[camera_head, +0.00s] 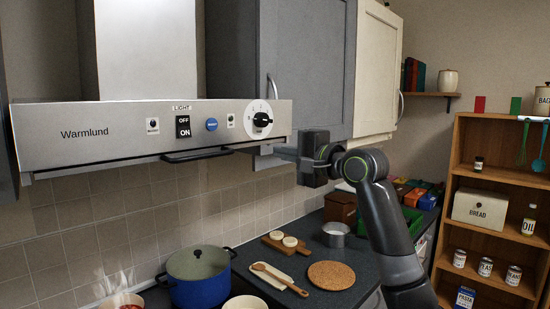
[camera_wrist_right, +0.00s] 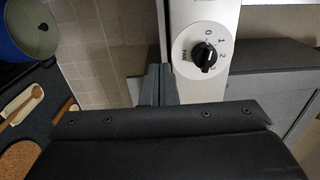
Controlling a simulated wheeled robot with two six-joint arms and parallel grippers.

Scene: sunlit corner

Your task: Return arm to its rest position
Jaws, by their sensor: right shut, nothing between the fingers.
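My right arm (camera_head: 385,220) reaches up from the lower right in the head view. Its gripper (camera_head: 283,152) points left, just below the right end of the range hood's front panel (camera_head: 90,132). In the right wrist view the fingers (camera_wrist_right: 156,84) are together and empty, beside the black dial knob (camera_wrist_right: 205,56) and apart from it. That knob also shows in the head view (camera_head: 262,120). I cannot tell whether the fingers clear the hood's lower edge. My left gripper is not in view.
A grey cabinet (camera_head: 305,60) is behind my gripper. A wooden shelf (camera_head: 497,185) stands right. Air above the counter is mostly free.

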